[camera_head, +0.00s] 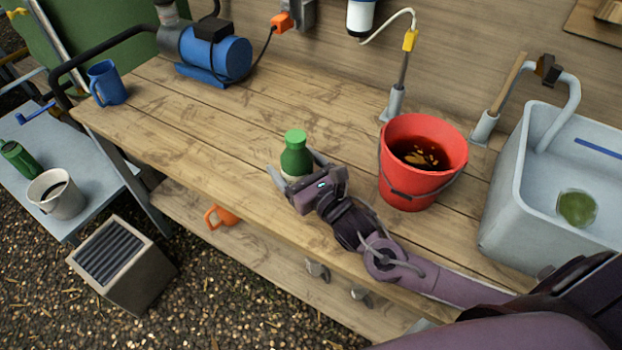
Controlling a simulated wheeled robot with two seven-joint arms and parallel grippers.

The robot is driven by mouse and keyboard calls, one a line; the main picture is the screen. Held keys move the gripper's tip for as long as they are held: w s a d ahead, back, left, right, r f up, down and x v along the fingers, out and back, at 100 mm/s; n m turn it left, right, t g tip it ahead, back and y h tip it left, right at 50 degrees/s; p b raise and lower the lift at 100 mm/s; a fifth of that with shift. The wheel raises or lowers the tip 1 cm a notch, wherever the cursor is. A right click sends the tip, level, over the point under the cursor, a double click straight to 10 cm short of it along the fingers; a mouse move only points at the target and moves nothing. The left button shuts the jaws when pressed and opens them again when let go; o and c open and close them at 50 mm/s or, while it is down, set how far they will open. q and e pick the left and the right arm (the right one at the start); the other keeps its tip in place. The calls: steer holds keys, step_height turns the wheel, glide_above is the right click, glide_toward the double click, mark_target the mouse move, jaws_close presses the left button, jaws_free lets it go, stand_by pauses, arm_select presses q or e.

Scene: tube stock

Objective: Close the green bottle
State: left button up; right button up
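A green bottle (296,161) with a bright green top (295,137) stands upright on the wooden workbench (215,135). The top looks like a cap sitting on the neck; whether it is tight cannot be told. My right gripper (294,165) reaches in from the front right with one finger on each side of the bottle. The fingers are spread, with a small gap showing at the left one. The gripper hides the bottle's lower part. My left gripper is out of view.
A red bucket (393,178) of dark liquid stands right of the bottle, near my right arm. A grey sink (507,200) is farther right. A blue pump (222,58) and a blue mug (107,84) are at the back left. The bench left of the bottle is clear.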

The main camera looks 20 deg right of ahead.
steer(key=v, duration=1.1)
steer(key=shift+s, duration=0.1)
steer(key=shift+r, duration=0.1)
